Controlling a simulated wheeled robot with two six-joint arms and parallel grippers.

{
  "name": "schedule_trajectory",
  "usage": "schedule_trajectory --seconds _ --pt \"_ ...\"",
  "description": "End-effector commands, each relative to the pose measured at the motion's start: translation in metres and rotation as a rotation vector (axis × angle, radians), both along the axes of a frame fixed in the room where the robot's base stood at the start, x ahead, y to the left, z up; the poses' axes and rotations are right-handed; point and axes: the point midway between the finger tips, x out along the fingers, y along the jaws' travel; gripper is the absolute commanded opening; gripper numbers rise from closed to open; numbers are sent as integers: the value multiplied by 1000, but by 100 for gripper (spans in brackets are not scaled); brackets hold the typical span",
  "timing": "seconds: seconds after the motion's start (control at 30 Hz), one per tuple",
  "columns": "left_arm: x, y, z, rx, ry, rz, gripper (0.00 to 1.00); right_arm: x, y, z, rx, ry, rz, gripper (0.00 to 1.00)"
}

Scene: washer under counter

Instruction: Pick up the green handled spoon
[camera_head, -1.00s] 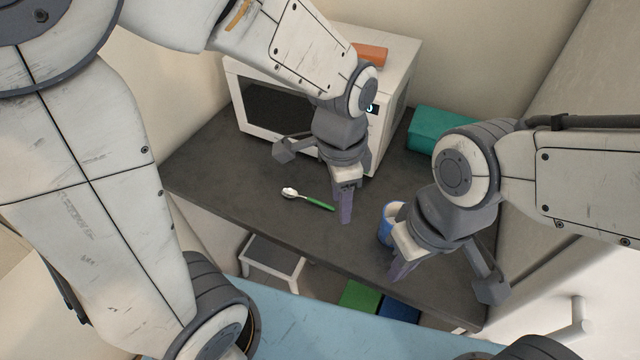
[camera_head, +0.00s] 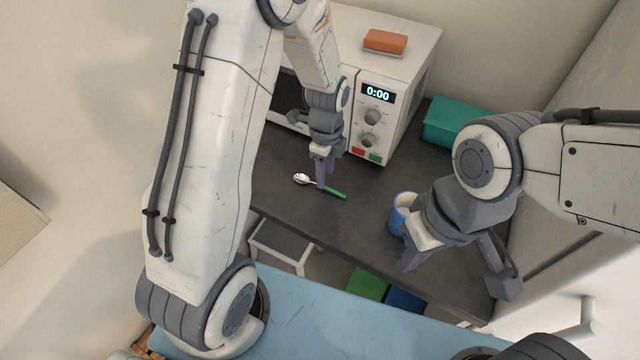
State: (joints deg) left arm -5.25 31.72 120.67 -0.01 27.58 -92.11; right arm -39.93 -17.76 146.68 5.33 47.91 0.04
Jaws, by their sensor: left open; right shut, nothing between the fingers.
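The green handled spoon (camera_head: 334,193) lies on the dark counter (camera_head: 290,212), its pale bowl to the left and its green handle to the right. My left gripper (camera_head: 321,180) points down at the spoon, its fingertips over or beside the middle where the handle starts. It is open; I cannot tell whether a finger touches the spoon. My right gripper (camera_head: 408,262) is shut and empty, in front of a blue mug near the counter's front right.
The blue mug (camera_head: 397,220) is partly hidden by my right gripper. A white microwave (camera_head: 392,90) stands behind, with an orange block (camera_head: 385,41) on top. A teal box (camera_head: 452,122) is at its right. A stool (camera_head: 281,245) stands below the counter edge.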

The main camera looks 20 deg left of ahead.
Motion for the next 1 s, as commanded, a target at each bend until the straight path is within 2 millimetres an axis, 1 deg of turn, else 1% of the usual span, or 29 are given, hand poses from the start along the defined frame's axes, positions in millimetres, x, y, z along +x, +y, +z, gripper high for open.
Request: schedule_trajectory --seconds 0.03,0.1,0.2,0.3,0.4,0.6,0.67,0.7,0.73,1.0 --pt "-1 1 -5 1 6 1 48 0 0 6 0 0 0 0" --pt "0 1 -15 1 7 1 48 0 0 10 0 0 0 0" --pt "0 2 -29 1 6 1 48 0 0 13 0 0 -1 0" --pt "1 1 -40 1 4 1 48 0 0 15 0 0 -1 0" --pt "1 1 -44 0 1 1 48 0 0 15 0 0 -1 0" --pt "2 1 -44 0 0 0 48 0 0 15 0 0 -1 0" --pt "2 1 -44 0 0 0 25 0 0 15 0 0 -1 0" --pt "2 1 -44 0 0 0 10 0 0 15 0 0 -1 0" --pt "2 1 -44 0 0 0 0 0 0 15 0 0 -1 0" --pt "2 1 -44 0 0 0 0 0 0 15 0 0 -1 0"
